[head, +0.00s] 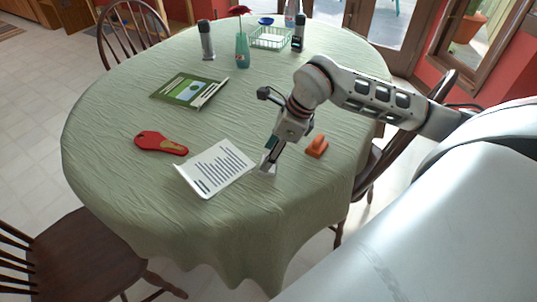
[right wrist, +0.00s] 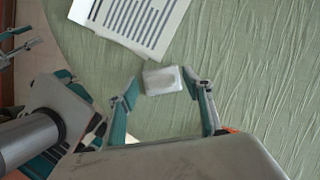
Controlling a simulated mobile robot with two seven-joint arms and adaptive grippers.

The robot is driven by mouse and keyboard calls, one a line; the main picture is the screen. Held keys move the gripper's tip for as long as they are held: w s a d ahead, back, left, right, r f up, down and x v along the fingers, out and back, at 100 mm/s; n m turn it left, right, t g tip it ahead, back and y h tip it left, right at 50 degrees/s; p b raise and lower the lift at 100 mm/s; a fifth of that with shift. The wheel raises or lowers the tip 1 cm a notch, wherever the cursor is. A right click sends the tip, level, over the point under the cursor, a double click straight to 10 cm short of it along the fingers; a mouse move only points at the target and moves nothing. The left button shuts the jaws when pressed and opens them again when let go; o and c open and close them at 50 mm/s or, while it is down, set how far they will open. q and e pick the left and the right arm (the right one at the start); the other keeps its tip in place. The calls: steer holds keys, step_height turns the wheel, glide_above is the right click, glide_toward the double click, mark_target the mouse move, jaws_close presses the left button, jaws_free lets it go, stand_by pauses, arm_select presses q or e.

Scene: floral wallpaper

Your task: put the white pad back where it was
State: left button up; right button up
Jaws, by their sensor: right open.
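The white pad (right wrist: 162,80) is a small pale block lying on the green tablecloth. In the head view my right gripper (head: 268,162) points down at the table, and the pad shows only as a small white patch, partly hidden by the fingers. My right gripper is open. My left gripper does not show in the head view.
A printed white sheet (head: 216,168) lies close to the left of the gripper, and an orange object (head: 317,146) to its right. A red and tan item (head: 160,143) and a green booklet (head: 189,90) lie farther left. A vase, bottles and basket (head: 271,38) stand at the back.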

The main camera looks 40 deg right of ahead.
steer(key=v, duration=1.1)
steer(key=shift+p, duration=0.45)
